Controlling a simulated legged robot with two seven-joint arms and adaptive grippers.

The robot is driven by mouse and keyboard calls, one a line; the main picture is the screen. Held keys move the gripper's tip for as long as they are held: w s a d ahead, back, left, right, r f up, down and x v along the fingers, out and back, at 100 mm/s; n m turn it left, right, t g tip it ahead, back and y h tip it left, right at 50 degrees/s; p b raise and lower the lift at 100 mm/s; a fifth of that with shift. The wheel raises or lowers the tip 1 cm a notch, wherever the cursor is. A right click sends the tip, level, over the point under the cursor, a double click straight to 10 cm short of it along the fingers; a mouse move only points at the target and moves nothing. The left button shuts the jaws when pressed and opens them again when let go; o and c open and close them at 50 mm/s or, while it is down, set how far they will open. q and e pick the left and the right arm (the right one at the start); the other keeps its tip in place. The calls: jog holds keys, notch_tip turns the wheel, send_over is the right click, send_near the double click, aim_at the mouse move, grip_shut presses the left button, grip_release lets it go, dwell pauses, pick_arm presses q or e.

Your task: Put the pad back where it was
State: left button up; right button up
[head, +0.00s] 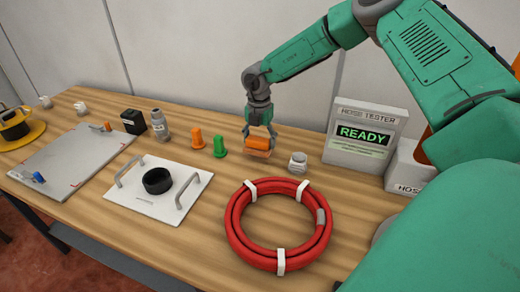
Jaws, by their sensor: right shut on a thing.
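My right gripper (260,136) is at the back middle of the table and points down. It is shut on an orange block with a paler lower part, which looks like the pad (258,146). The pad is level or nearly so, low over the wood; I cannot tell whether it touches the table. The gripper fingers hide part of its top and sides. My left gripper is not in view.
A green peg (220,147) and an orange peg (197,138) stand left of the pad. A small grey-white cup (298,163) stands to its right. A red hose coil (237,242) lies in front. The hose tester (365,132) reads READY. A handled white plate (140,203) lies left.

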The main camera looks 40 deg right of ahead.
aim_at(261, 148)
notch_tip(261, 148, down, 3)
jog(key=shift+a+f, duration=0.15)
jog(key=o, duration=1)
jog(key=shift+d+f, duration=0.15)
jog(key=shift+d, duration=0.25)
jog(key=shift+a+r, duration=0.35)
jog(key=shift+r, duration=0.15)
jog(key=r, duration=1)
jog(key=shift+d+r, duration=0.15)
jog(key=shift+d, duration=0.1)
jog(key=shift+a+r, duration=0.2)
jog(key=shift+r, duration=0.3)
jog(key=shift+d, duration=0.1)
